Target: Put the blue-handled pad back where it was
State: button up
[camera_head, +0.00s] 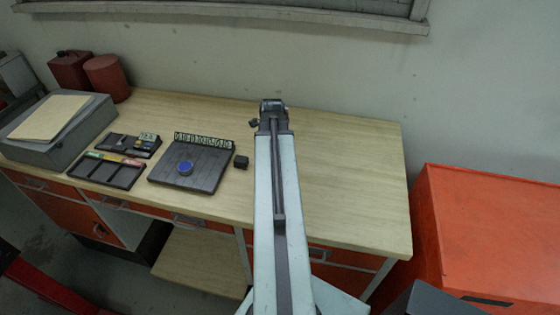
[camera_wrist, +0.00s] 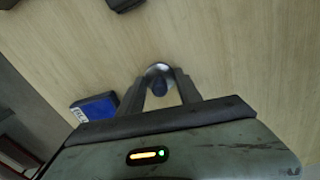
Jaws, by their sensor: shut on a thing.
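My gripper (camera_wrist: 160,90) is shut on a small piece with a dark blue knob (camera_wrist: 160,87) and a pale, shiny round disc (camera_wrist: 157,69) at its far side; I take it to be the blue-handled pad. The fingers stand on either side of the knob. I cannot tell whether the disc touches the bench. In the head view my gripper (camera_head: 270,108) is over the back of the wooden bench (camera_head: 350,170), and the held piece is hidden there.
A dark block with a blue face (camera_wrist: 97,106) lies left of the fingers. A dark plate (camera_head: 205,180) bears a blue round thing (camera_head: 186,168); a black cube (camera_head: 241,161) stands beside it. Black trays (camera_head: 108,172) and a grey case (camera_head: 65,140) are farther left. The bench's right side is clear.

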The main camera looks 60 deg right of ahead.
jog(key=shift+f+b, duration=0.25)
jog(key=shift+b, duration=0.05)
jog(key=o, duration=1.2)
jog(key=shift+r, duration=0.1)
jog(key=shift+r, duration=0.1)
notch_tip(320, 180, up, 12)
jog(key=p, duration=1.2)
jog(key=shift+r+p, duration=0.15)
jog(key=shift+p, duration=0.2)
